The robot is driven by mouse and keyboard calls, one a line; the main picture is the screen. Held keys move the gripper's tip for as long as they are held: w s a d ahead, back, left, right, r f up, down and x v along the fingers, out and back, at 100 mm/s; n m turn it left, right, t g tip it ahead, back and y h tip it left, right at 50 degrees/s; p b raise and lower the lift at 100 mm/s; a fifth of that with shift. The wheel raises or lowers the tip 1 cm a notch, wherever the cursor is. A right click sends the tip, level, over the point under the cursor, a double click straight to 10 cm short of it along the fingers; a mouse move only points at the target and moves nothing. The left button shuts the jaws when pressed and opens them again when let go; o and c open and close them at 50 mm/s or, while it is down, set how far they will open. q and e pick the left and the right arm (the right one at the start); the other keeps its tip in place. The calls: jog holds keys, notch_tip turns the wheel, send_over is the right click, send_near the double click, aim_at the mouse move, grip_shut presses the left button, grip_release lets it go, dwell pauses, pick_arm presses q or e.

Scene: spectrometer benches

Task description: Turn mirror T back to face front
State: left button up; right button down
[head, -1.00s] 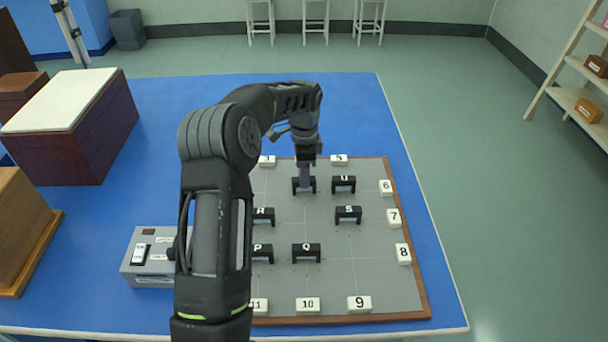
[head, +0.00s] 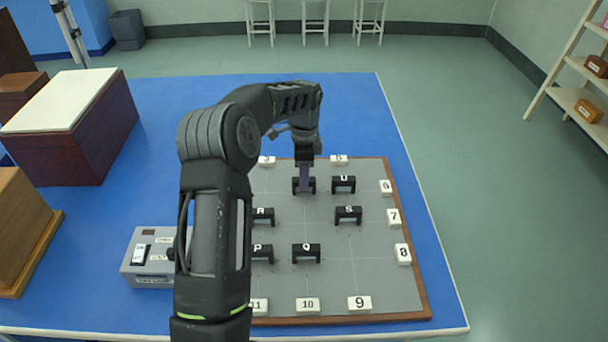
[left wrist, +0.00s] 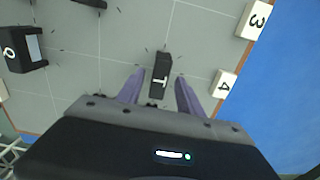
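Mirror T (head: 297,186) is a small black-framed block at the back of the grey board, partly hidden behind my left gripper (head: 307,178) in the head view. In the left wrist view, mirror T (left wrist: 160,75) shows from above with a white T on its top. My left gripper (left wrist: 160,84) is open there, with one purple finger on each side of the mirror and gaps visible between. The reflecting face of T is not clear in either view. My right gripper is not in view.
Mirror U (head: 344,184) stands close to the right of T, with S (head: 348,215), Q (head: 306,253) and others nearer. White numbered blocks, such as 6 (head: 386,187), line the board (head: 385,285). A grey switch box (head: 150,258) sits left.

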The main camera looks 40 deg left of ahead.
pick_arm(q)
jog(key=shift+r+b, duration=0.45)
jog(key=shift+r, duration=3.45)
